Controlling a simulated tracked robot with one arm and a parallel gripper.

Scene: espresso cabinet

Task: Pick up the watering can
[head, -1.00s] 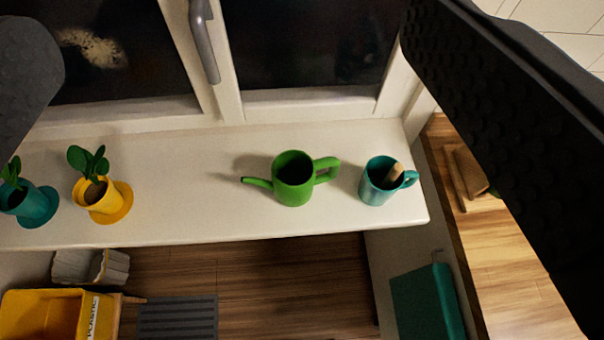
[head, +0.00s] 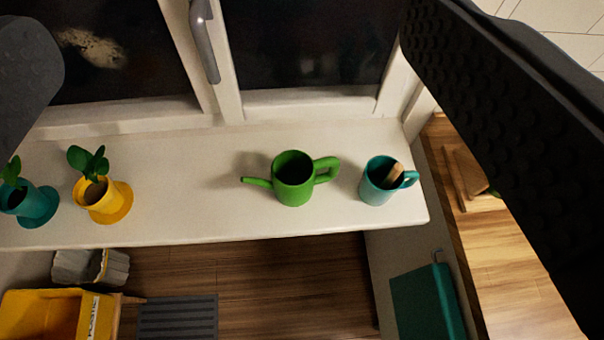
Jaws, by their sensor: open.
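The green watering can (head: 293,188) stands upright on the white windowsill (head: 200,215). Its spout points left and its handle is on the right. My gripper (head: 235,85) is open, with one dark finger at the upper left and the other along the right side of the picture. The watering can shows in the gap between the fingers, and neither finger appears to touch it. How far the fingers are from it is hard to tell.
A teal mug (head: 378,188) with a brown item in it stands just right of the can. A yellow plant pot (head: 102,203) and a teal plant pot (head: 30,203) stand left. The window handle (head: 205,42) juts out behind. The sill between yellow pot and spout is clear.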

